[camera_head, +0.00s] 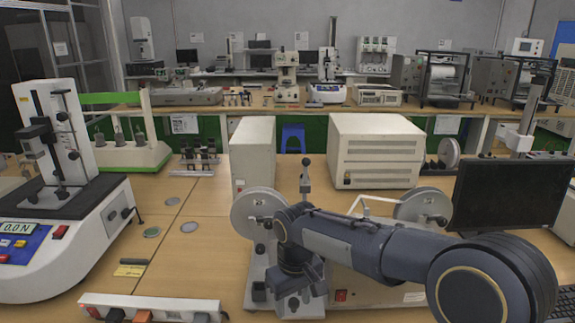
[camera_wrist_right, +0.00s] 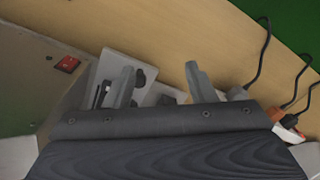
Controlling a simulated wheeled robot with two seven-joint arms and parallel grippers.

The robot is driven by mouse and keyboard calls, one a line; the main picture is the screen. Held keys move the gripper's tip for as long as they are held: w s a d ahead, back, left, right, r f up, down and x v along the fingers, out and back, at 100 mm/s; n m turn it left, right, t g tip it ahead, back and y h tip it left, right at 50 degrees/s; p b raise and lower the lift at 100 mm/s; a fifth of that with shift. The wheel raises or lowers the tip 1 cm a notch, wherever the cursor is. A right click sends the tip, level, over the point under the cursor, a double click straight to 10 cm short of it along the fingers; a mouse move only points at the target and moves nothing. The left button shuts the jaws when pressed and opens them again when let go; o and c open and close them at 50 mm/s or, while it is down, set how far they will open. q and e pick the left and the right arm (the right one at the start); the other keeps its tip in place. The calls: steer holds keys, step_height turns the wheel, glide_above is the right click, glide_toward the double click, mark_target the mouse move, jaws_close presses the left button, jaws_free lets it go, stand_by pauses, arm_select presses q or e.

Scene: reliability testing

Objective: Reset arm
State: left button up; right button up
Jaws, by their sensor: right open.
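My right arm (camera_head: 345,240) comes in from the right and reaches over a bench-top test machine (camera_head: 263,212) with round discs at its two sides. My right gripper (camera_head: 297,290) hangs downward at the front left of this machine and covers part of it. In the right wrist view the two fingers of the gripper (camera_wrist_right: 162,80) stand apart, with nothing held between them. A white part with dark fittings (camera_wrist_right: 130,75) lies beyond the fingers, with the wooden table behind it. My left arm and left gripper are not in view.
A force tester with a display (camera_head: 65,190) stands at the left. A white power strip (camera_head: 150,308) lies at the front edge, and a monitor (camera_head: 510,193) stands at the right. Two beige boxes (camera_head: 375,150) (camera_head: 252,155) stand behind.

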steer(key=s+d+r+m+t+y+p, duration=0.1)
steer(key=s+d+r+m+y, duration=0.2)
steer(key=d, duration=0.4)
steer(key=s+d+r+m+t, duration=0.1)
steer(key=s+d+r, duration=0.3)
steer(key=s+d, duration=0.25)
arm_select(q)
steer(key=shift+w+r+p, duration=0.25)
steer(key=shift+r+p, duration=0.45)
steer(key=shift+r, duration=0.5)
arm_select(e)
steer(key=s+d+f+m+t, duration=0.1)
steer(key=s+d+m, duration=0.1)
steer(key=s, duration=0.5)
steer(key=s+d+f+m+t, duration=0.1)
steer(key=s+d+m+t, duration=0.1)
steer(key=s+d, duration=0.2)
steer(key=s, duration=0.3)
steer(key=shift+t+y, duration=0.3)
